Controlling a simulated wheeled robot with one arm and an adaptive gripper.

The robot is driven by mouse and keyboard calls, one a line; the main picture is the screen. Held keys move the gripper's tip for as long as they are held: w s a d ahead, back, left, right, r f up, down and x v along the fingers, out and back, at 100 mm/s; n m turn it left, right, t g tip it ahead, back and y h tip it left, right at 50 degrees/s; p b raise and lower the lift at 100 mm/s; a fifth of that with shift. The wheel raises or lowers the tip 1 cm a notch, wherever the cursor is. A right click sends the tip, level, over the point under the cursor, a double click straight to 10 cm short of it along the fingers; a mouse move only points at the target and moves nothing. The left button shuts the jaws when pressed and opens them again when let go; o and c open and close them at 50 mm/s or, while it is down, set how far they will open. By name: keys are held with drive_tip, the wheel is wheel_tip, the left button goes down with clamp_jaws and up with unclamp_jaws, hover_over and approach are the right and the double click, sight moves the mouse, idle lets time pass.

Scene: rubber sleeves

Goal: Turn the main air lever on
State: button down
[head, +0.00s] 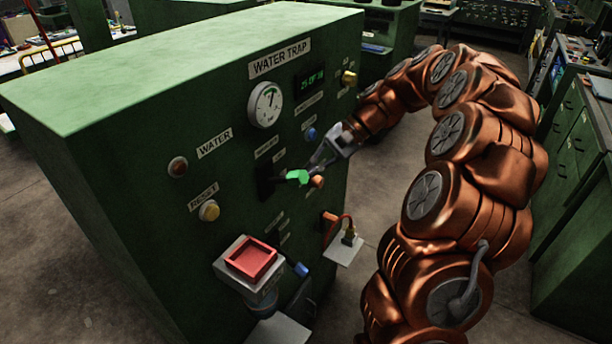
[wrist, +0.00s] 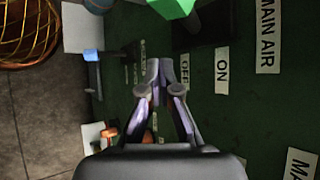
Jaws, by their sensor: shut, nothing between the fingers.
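The main air lever has a bright green knob (head: 297,177) that sticks out from a dark slot (head: 266,181) in the green cabinet's front. In the wrist view the green knob (wrist: 173,6) is cut off by the top edge. The MAIN AIR label (wrist: 267,36), ON label (wrist: 222,70) and OFF label (wrist: 184,67) show there, turned sideways. My gripper (head: 314,167) is close to the knob, on its right in the head view. In the wrist view my gripper (wrist: 160,66) has its fingertips together, empty, below the knob. Whether it touches the knob, I cannot tell.
The cabinet (head: 110,130) carries a gauge (head: 265,105), a red button (head: 178,166), a yellow button (head: 209,210) and a blue knob (head: 310,134). An orange valve handle (head: 317,181) is just right of the lever. A red tray (head: 250,260) juts out below.

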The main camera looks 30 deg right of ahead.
drive_tip(key=w+d+r+b, duration=0.1)
drive_tip(key=d+r+b, duration=0.1)
drive_tip(key=d+r, duration=0.3)
drive_tip(key=shift+d+r, duration=0.2)
drive_tip(key=shift+r, duration=0.7)
